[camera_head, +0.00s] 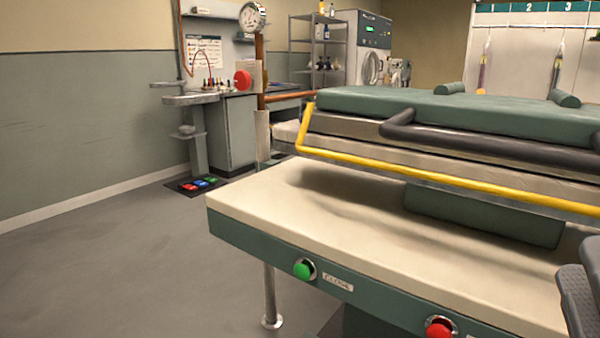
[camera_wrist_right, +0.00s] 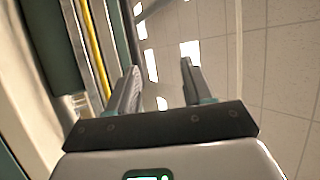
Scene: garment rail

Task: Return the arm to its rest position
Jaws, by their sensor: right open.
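My right gripper (camera_head: 583,268) shows at the right edge of the head view, partly cut off by the frame. Its dark grey fingers are in front of the press's cream lower bed (camera_head: 290,212), near its right part. In the right wrist view, the right gripper (camera_wrist_right: 160,68) has its two fingers apart with nothing between them. The wrist view looks up toward the ceiling, with the yellow bar (camera_wrist_right: 97,50) of the press to the left of the fingers. My left gripper is in neither view.
The press's green upper part (camera_head: 400,107) is raised above the bed, with a yellow bar (camera_head: 420,178) along its front. A green button (camera_head: 304,269) and a red button (camera_head: 440,328) sit on the front edge. Open floor (camera_head: 110,265) lies to the left.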

